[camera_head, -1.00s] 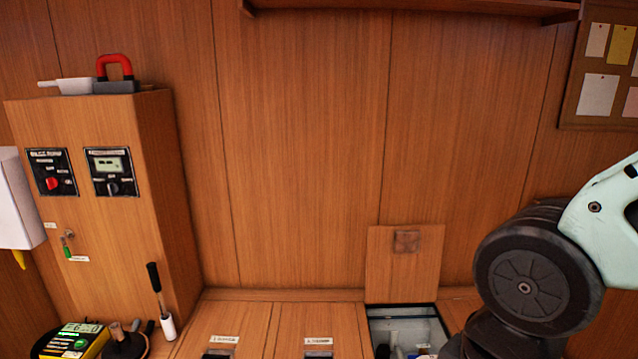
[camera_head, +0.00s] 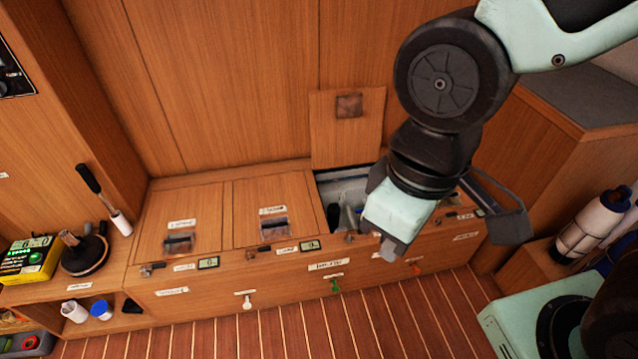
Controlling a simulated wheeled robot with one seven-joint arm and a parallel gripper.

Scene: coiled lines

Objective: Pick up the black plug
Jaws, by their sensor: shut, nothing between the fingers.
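I cannot tell for sure which thing is the black plug. A small black tapered piece (camera_head: 132,305) lies in the lower shelf at the left, beside a blue-and-white cup. A dark item (camera_head: 333,216) also shows inside the open bin (camera_head: 345,188), partly hidden by the bin's front and my arm. My gripper (camera_head: 389,251) is shut and empty. In the picture it hangs in front of the bench, just right of the open bin and apart from the black piece.
The bin's wooden lid (camera_head: 347,125) stands raised against the wall. Two closed lids lie to its left. A black round base with a brown top (camera_head: 85,253) and a yellow-and-black device (camera_head: 30,260) stand on the left shelf.

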